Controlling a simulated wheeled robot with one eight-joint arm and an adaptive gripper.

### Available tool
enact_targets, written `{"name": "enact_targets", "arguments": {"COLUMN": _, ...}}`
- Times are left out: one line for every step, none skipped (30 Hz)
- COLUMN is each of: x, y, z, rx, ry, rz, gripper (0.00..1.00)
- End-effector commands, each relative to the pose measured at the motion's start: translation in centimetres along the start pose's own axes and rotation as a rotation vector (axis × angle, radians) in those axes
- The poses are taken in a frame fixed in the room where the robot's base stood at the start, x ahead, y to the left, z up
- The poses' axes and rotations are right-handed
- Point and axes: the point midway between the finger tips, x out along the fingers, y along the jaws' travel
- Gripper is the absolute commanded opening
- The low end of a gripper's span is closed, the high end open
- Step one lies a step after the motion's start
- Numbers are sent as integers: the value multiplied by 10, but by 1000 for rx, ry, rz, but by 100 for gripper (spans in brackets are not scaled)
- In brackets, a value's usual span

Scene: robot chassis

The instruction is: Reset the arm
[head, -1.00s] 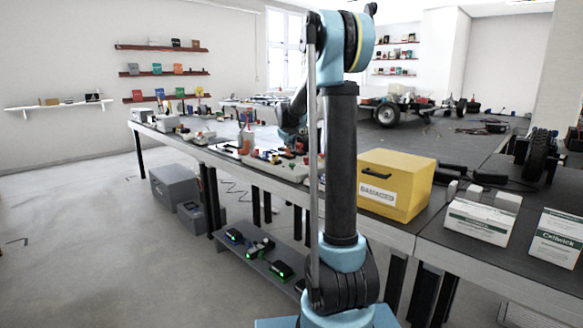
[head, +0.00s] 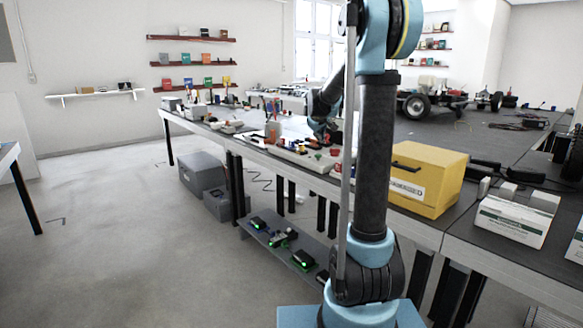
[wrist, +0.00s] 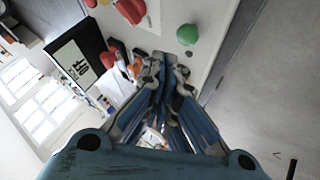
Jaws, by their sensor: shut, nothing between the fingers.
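My arm stands upright in the head view, right of the middle, folded over at the top, with its forearm passing behind the upright link. My gripper (wrist: 163,70) shows in the wrist view, its blue and grey fingers shut together with nothing between them. A green round object (wrist: 187,34) and red objects (wrist: 130,10) lie beyond the fingertips.
The long workbench (head: 225,142) carries several small parts, a yellow box (head: 427,180) and white cartons (head: 512,222). Grey boxes (head: 202,172) stand on the floor beneath it. A low shelf (head: 262,238) holds green-lit devices. The floor (head: 120,240) at left is open; a table edge (head: 10,155) shows far left.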

Motion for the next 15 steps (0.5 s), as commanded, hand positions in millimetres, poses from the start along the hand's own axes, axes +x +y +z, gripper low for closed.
{"name": "enact_targets", "arguments": {"x": -13, "y": -4, "z": 14, "rx": 17, "ry": -13, "rz": -10, "gripper": 0}}
{"name": "enact_targets", "arguments": {"x": -20, "y": -7, "z": 22, "rx": 27, "ry": -22, "rz": -16, "gripper": 0}}
{"name": "enact_targets", "arguments": {"x": -29, "y": -10, "z": 33, "rx": 41, "ry": -34, "rz": -24, "gripper": 0}}
{"name": "enact_targets", "arguments": {"x": -35, "y": -13, "z": 42, "rx": 52, "ry": -43, "rz": -30, "gripper": 0}}
{"name": "enact_targets", "arguments": {"x": -42, "y": -16, "z": 50, "rx": 63, "ry": -52, "rz": -37, "gripper": 0}}
{"name": "enact_targets", "arguments": {"x": -50, "y": -20, "z": 61, "rx": 78, "ry": -63, "rz": -45, "gripper": 0}}
{"name": "enact_targets", "arguments": {"x": -57, "y": -24, "z": 69, "rx": 88, "ry": -72, "rz": -52, "gripper": 0}}
{"name": "enact_targets", "arguments": {"x": -63, "y": -27, "z": 77, "rx": 98, "ry": -82, "rz": -58, "gripper": 0}}
{"name": "enact_targets", "arguments": {"x": -71, "y": -31, "z": 89, "rx": 112, "ry": -93, "rz": -66, "gripper": 0}}
{"name": "enact_targets", "arguments": {"x": -77, "y": -35, "z": 97, "rx": 123, "ry": -103, "rz": -72, "gripper": 0}}
{"name": "enact_targets", "arguments": {"x": -83, "y": -39, "z": 106, "rx": 133, "ry": -111, "rz": -79, "gripper": 0}}
{"name": "enact_targets", "arguments": {"x": -91, "y": -44, "z": 117, "rx": 147, "ry": -123, "rz": -87, "gripper": 0}}
{"name": "enact_targets", "arguments": {"x": -97, "y": -48, "z": 126, "rx": 157, "ry": -132, "rz": -93, "gripper": 0}}
{"name": "enact_targets", "arguments": {"x": -102, "y": -52, "z": 134, "rx": 167, "ry": -141, "rz": -99, "gripper": 0}}
{"name": "enact_targets", "arguments": {"x": -109, "y": -58, "z": 146, "rx": 181, "ry": -153, "rz": -107, "gripper": 0}}
